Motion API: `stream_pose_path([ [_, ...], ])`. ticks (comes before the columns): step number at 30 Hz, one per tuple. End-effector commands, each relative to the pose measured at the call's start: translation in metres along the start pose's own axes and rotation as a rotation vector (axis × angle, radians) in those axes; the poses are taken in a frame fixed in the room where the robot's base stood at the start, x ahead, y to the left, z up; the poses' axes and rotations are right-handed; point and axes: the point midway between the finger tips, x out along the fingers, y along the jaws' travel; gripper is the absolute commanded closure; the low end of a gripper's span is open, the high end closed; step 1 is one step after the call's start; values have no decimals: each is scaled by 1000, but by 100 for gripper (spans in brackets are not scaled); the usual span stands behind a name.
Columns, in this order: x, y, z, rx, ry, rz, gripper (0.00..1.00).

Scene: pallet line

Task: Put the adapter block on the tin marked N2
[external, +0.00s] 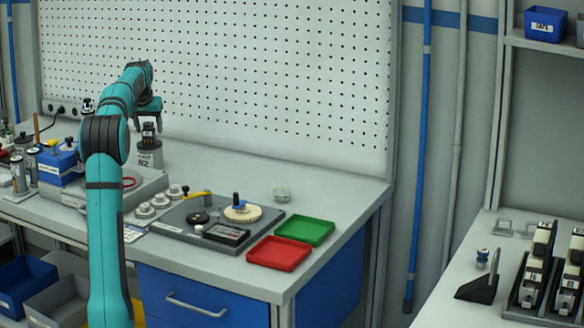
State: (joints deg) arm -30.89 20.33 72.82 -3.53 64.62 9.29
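A dark block with pale marks (149,134), which looks like the adapter block, is on top of the tin. My gripper (149,117) points down just above the dark block. Whether its fingers touch the block is too small to tell, and I cannot tell whether it is open or shut. My teal arm hides part of the bench to the left.
A blue box (60,167) and small cylinders crowd the left of the bench. A grey board (175,222) with round parts lies in front. A green tray (305,230) and a red tray (278,253) lie at the right. The back right of the bench is mostly clear.

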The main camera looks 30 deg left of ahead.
Motion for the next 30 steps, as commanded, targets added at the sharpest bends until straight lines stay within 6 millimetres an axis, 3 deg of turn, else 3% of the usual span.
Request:
stream_pose_path([
  [7, -3, 0, -1, 0, 1, 0, 41],
  [11, -15, 0, -1, 0, 1, 0, 41],
  [24, -95, 0, -1, 0, 1, 0, 41],
  [30, -117, 0, -1, 0, 0, 0, 41],
])
